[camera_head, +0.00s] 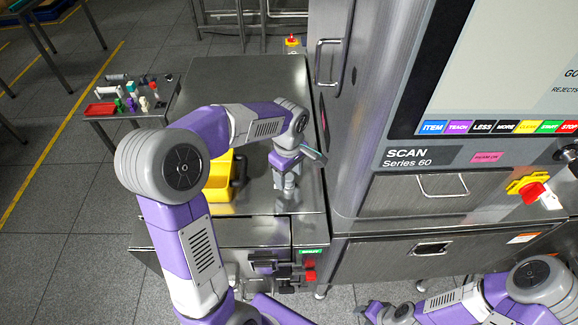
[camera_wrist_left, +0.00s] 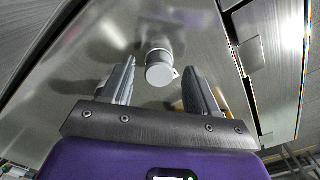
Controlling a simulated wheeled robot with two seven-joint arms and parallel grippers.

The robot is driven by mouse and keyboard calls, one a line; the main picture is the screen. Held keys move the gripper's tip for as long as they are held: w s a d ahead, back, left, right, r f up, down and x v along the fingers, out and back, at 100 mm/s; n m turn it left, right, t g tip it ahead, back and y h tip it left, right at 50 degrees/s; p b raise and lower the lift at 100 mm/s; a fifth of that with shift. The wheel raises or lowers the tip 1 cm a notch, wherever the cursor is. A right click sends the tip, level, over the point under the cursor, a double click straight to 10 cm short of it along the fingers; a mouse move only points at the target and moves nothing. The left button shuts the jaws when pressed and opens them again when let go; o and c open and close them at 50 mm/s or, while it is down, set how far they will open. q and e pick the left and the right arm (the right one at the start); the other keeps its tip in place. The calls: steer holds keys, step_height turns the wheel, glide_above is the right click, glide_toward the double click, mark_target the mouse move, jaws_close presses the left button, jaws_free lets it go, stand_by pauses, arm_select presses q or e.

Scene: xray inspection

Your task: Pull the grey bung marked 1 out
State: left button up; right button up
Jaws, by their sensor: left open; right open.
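In the left wrist view a pale grey round piece (camera_wrist_left: 160,72), with a flat end and a small tab on its right side, stands out from the shiny steel surface. It looks like the grey bung; I cannot read a number on it. My left gripper (camera_head: 287,184) points down over the steel top in the head view. In the left wrist view its two fingers are apart, one on each side of the grey piece, with visible gaps. The bung is hidden in the head view. My right gripper (camera_head: 367,309) is open and empty, low in the head view.
A yellow bin (camera_head: 219,192) stands on the steel top (camera_head: 215,85), left of my left gripper. The tall SCAN machine (camera_head: 340,130) rises close on the right. A small side table at left holds a red tray (camera_head: 101,109) and several small items.

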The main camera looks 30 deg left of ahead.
arm_select(q)
steer(key=shift+f, duration=0.35)
jaws_close()
stand_by(0.4)
stand_by(1.5)
steer(key=shift+r, duration=0.3)
stand_by(0.4)
